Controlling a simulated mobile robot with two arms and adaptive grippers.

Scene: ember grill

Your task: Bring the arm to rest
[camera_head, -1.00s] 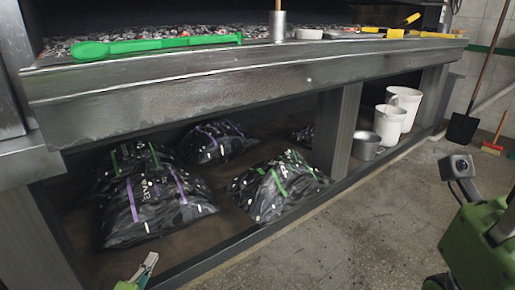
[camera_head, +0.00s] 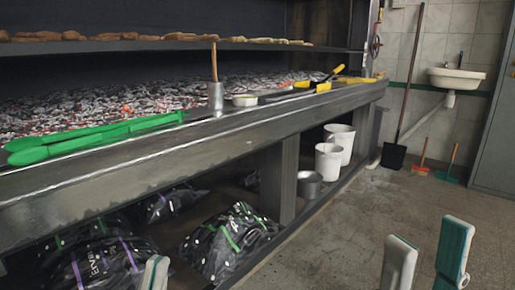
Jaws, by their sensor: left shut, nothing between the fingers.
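My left gripper (camera_head: 155,271) shows only as pale fingertips at the bottom edge, left of the middle, in front of the black bags under the grill. Its tips are together with nothing seen between them; the rest of that arm is out of view. My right gripper (camera_head: 428,250) stands at the bottom right with two pale, green-backed fingers pointing up. They are apart, with only floor seen between them.
The grill's metal ledge (camera_head: 215,130) holds green tongs (camera_head: 95,135), a metal pot (camera_head: 215,97) and yellow-handled tools. Black bags (camera_head: 228,243), white buckets (camera_head: 328,160) and a grey pot (camera_head: 309,184) sit below. A shovel (camera_head: 394,156) leans at the back.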

